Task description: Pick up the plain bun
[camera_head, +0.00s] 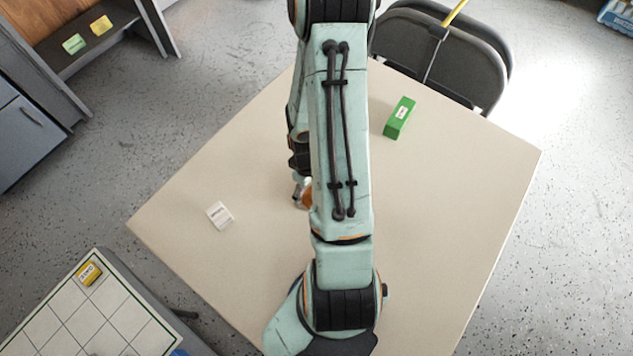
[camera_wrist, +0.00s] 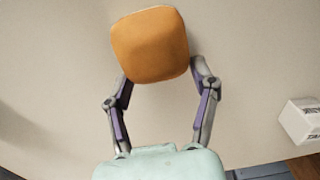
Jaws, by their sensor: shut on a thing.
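The plain bun (camera_wrist: 150,45) is orange-brown with rounded corners and fills the upper middle of the wrist view. In the head view a small part of the bun (camera_head: 306,196) shows beside my arm; the rest is hidden behind the arm. My gripper (camera_wrist: 158,80) is shut on the bun, one finger at each side of it. In the head view only a bit of the gripper shows left of the arm link. I cannot tell whether the bun touches the table.
The pale table (camera_head: 440,220) is mostly bare. A small white box (camera_head: 220,215) lies left of my arm, and a green box (camera_head: 399,118) lies at the far right. A folding chair (camera_head: 440,50) stands at the far edge. A yellow item (camera_head: 89,273) lies on the tiled surface lower left.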

